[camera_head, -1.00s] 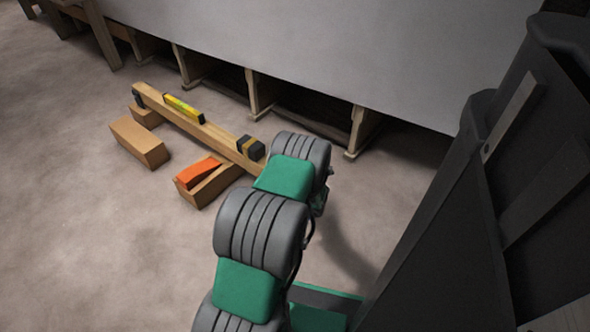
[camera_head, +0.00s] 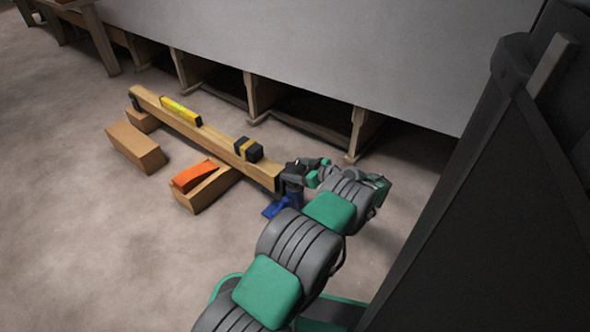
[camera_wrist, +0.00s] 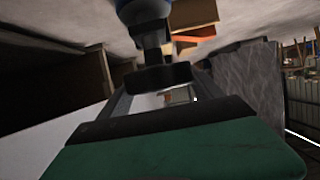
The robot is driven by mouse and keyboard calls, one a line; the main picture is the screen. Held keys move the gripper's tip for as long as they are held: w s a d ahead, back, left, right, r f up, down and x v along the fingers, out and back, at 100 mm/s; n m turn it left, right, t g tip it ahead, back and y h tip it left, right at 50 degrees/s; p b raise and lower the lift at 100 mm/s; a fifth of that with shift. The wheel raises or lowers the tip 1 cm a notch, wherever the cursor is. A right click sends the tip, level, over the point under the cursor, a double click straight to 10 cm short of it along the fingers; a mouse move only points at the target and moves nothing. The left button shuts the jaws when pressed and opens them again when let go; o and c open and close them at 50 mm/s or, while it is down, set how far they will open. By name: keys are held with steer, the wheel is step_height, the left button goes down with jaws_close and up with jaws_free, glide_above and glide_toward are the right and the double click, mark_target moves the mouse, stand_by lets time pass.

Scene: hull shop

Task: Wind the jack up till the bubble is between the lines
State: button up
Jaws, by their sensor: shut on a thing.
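A long wooden beam (camera_head: 212,136) lies on blocks, with a yellow spirit level (camera_head: 181,111) on top near its far left end. The level's bubble is too small to make out. At the beam's near right end stands the jack, its blue foot (camera_head: 275,209) on the floor and its upper part mostly hidden by my gripper (camera_head: 299,172). In the wrist view, the jack's blue body (camera_wrist: 133,9) and dark shaft lead to a wide dark knob (camera_wrist: 158,76). My gripper (camera_wrist: 160,92) is shut on this knob, with a finger on either side.
A black block with a yellow band (camera_head: 249,149) sits on the beam. An orange wedge (camera_head: 193,176) lies on a wooden block (camera_head: 209,190) beside the beam. Another block (camera_head: 137,147) lies at left. A large grey hull side (camera_head: 330,55) on wooden supports stands behind. Floor at left is clear.

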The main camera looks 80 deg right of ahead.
mark_target(301, 170)
steer(key=shift+f+n+y, duration=0.3)
steer(key=shift+n+y, duration=0.3)
steer(key=shift+y, duration=0.3)
steer(key=o, duration=1)
steer(key=shift+w, duration=0.1)
steer(key=shift+o, duration=0.2)
steer(key=shift+r, duration=0.1)
steer(key=shift+s+r, duration=0.25)
steer(key=shift+s, duration=0.2)
steer(key=v, duration=0.3)
steer(key=p+v, duration=0.1)
steer(key=v, duration=0.1)
steer(key=shift+s+f, duration=0.2)
steer(key=shift+s, duration=0.05)
steer(key=shift+s+a+r, duration=0.35)
steer(key=shift+s, duration=0.2)
